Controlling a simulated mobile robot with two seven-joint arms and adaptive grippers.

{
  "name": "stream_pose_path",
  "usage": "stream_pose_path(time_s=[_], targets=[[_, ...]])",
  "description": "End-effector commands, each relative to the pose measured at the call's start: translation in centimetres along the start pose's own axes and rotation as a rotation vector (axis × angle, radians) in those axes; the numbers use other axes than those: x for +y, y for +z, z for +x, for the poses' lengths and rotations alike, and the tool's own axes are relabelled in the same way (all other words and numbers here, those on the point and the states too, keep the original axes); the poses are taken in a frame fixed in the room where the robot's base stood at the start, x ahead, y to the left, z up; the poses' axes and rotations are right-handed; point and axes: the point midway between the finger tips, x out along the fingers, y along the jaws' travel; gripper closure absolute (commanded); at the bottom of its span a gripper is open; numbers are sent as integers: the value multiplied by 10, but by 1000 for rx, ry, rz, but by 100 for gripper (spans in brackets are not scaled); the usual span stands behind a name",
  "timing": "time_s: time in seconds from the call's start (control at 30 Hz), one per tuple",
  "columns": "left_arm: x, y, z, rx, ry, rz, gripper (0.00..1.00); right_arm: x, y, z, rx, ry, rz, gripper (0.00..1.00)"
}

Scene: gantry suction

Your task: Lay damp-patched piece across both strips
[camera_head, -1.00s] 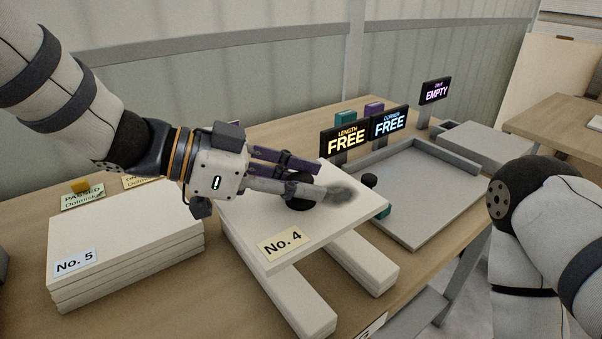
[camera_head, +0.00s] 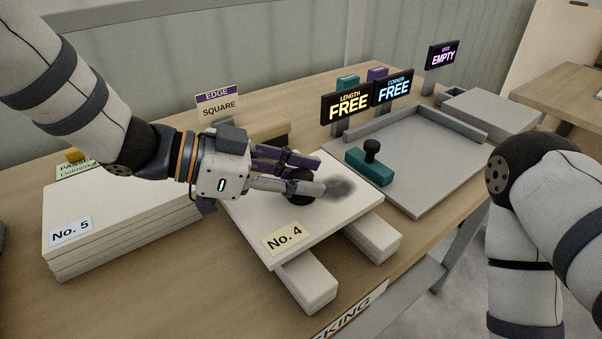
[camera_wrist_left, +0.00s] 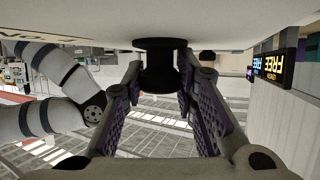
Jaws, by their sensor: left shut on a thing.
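The white piece labelled No. 4 (camera_head: 322,220) has a dark damp patch (camera_head: 341,188) near its right side. It lies over two pale strips, with the front end of the left strip (camera_head: 308,286) and of the right strip (camera_head: 372,241) showing beneath its front edge. I cannot tell whether it touches them. My left gripper (camera_head: 312,174) is shut on the piece's black knob (camera_head: 298,187). In the left wrist view the knob (camera_wrist_left: 160,72) sits between the fingers under the white surface. My right gripper is not in view.
A stack of white boards labelled No. 5 (camera_head: 120,232) stands left. A grey tray (camera_head: 435,165) with a teal block with a black knob (camera_head: 369,168) lies right. FREE signs (camera_head: 346,106) and an EMPTY sign (camera_head: 443,55) stand behind. An EDGE SQUARE sign (camera_head: 218,105) stands behind my left gripper.

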Motion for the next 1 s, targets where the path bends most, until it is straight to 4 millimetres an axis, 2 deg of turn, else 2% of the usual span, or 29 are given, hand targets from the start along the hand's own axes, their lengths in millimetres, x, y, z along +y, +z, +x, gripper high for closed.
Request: stream_pose_path(time_s=[0.67,0.7,0.8,1.0], targets=[[0,9,4,1,1,0,100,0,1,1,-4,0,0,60],[0,9,4,1,0,1,72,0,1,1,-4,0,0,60],[0,9,4,1,0,1,50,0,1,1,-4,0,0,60],[0,9,4,0,0,0,50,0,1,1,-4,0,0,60]])
